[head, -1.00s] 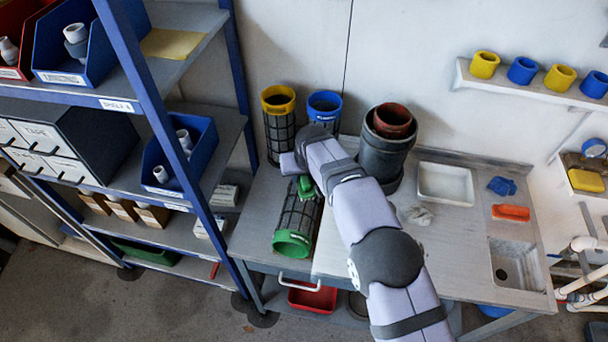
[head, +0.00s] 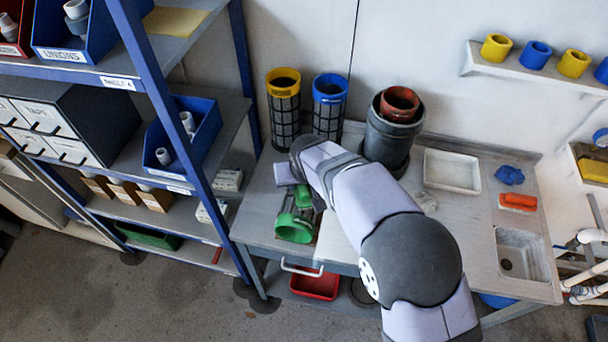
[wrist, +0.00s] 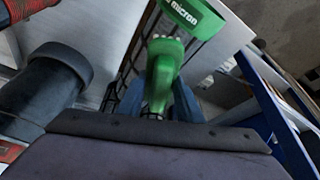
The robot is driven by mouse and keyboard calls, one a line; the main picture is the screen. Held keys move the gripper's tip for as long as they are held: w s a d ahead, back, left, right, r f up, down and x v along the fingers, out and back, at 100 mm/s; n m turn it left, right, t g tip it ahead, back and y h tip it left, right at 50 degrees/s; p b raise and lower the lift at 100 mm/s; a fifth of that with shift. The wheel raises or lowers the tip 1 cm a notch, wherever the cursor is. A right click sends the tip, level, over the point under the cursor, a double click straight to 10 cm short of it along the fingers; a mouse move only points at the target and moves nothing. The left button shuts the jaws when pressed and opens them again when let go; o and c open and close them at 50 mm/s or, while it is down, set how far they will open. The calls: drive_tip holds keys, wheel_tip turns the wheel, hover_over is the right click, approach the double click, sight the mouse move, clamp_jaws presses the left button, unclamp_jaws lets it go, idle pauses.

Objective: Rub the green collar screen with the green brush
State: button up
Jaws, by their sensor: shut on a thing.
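The green collar screen lies on its side on the bench, its green collar (head: 294,232) toward the bench's front edge. The collar also shows at the top of the wrist view (wrist: 197,17), with dark mesh behind it. My gripper (wrist: 158,100) is shut on the green brush (wrist: 163,65) and holds it over the screen, the brush head close to the collar. I cannot tell whether the bristles touch the mesh. In the head view the brush (head: 303,196) shows partly beside my wrist, which hides much of the mesh.
A yellow-collared screen (head: 284,100) and a blue-collared screen (head: 328,105) stand upright at the back. A dark grey cylinder (head: 388,140) with a red-brown ring (head: 400,101) stands right of them. A white tray (head: 452,170) and sink (head: 522,256) lie further right. Blue shelving (head: 160,110) borders the left.

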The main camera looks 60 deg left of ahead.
drive_tip(key=shift+s+d+f, duration=0.1)
drive_tip(key=shift+s+d, duration=0.5)
drive_tip(key=shift+w+a+r+p, duration=0.1)
drive_tip(key=shift+r+p, duration=2.25)
drive_tip(key=shift+r, duration=1.85)
